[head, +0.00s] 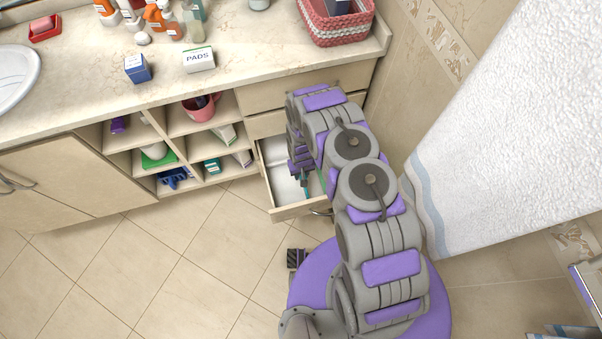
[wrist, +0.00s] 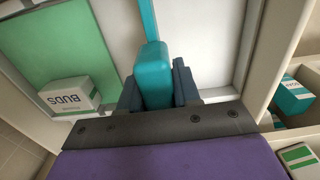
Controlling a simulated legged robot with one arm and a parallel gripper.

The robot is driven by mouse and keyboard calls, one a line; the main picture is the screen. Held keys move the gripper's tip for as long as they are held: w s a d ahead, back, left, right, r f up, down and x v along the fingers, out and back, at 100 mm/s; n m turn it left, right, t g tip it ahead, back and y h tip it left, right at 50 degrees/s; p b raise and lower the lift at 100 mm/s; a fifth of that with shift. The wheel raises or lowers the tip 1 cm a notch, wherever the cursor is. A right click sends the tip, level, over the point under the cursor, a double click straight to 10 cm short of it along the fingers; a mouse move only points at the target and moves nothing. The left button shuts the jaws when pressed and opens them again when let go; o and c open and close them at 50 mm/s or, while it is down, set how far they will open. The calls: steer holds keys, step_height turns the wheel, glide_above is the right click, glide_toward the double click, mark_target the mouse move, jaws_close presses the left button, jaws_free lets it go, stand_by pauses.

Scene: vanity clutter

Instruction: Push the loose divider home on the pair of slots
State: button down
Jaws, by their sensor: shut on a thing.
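My gripper (wrist: 157,88) is shut on the teal block-shaped grip of the loose divider (wrist: 153,70), with a dark finger on each side. A thin teal strip of it runs on from the grip to the top edge of the wrist view. In the head view my gripper (head: 300,165) is inside the open drawer (head: 291,211), partly covered by my arm. A bit of teal (head: 306,188) shows beside it. The pair of slots cannot be made out, so I cannot tell how the divider sits in them.
The drawer wall (wrist: 250,55) stands to the right, with shelf boxes (wrist: 292,97) beyond. Open cubbies (head: 165,157) adjoin the drawer; a towel (head: 500,130) hangs at right.

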steer(key=shift+d, duration=0.2)
steer(key=shift+a, duration=0.45)
steer(key=shift+d+f, duration=0.1)
steer(key=shift+d, duration=0.05)
steer(key=shift+f+b, duration=0.3)
steer(key=shift+f, duration=0.2)
steer(key=shift+r, duration=0.15)
steer(key=shift+r, duration=0.3)
steer(key=shift+d+p, duration=0.1)
steer(key=shift+p, duration=0.35)
stand_by(1.5)
steer(key=shift+f+b, duration=0.65)
steer(key=shift+f, duration=1.15)
